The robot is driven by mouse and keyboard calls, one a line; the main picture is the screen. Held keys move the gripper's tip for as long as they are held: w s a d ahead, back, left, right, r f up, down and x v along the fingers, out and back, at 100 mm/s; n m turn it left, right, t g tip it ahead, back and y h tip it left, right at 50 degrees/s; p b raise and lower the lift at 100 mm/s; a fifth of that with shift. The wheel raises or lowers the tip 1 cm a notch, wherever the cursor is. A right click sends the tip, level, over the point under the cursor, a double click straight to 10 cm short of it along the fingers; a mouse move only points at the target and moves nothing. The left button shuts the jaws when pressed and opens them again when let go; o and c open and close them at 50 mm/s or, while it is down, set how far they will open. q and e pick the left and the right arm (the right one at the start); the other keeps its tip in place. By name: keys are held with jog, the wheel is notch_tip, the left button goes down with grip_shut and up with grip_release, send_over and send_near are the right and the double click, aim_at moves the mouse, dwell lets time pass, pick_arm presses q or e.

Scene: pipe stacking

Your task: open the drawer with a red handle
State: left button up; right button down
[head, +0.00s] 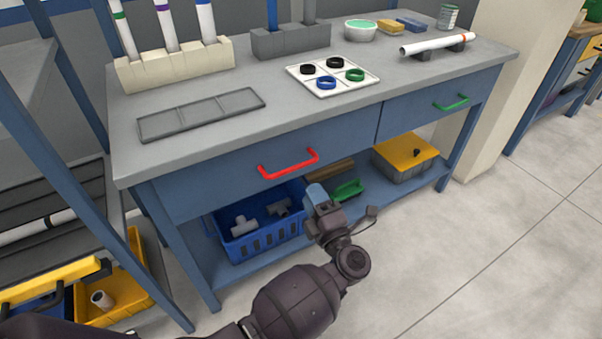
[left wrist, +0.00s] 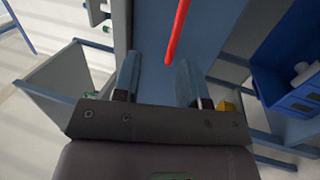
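The red handle (head: 288,164) is on the front of the left drawer (head: 222,172) of the blue workbench. The drawer looks shut. My left gripper (head: 314,190) is just below and to the right of the handle in the head view, apart from it. In the left wrist view the red handle (left wrist: 178,32) runs up from between the fingertips of my left gripper (left wrist: 157,72), beyond them. The two fingers are spread wide with nothing between them. My right gripper is not in view.
A second drawer with a green handle (head: 451,102) is at the right. On the lower shelf are a blue crate (head: 262,238) with pipe fittings, a green scoop-like item (head: 347,190) and a yellow-lidded box (head: 405,152). A shelf rack stands at the left. Floor at the right is clear.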

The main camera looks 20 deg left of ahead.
aim_at(294, 166)
pick_arm(q)
jog(key=shift+n+g, duration=0.5)
jog(key=shift+g, duration=0.3)
jog(key=x, duration=0.3)
jog(key=f+b+x, duration=0.1)
jog(key=x, duration=0.6)
jog(key=shift+w+f+b, duration=0.35)
jog(key=shift+w, duration=0.1)
grip_shut()
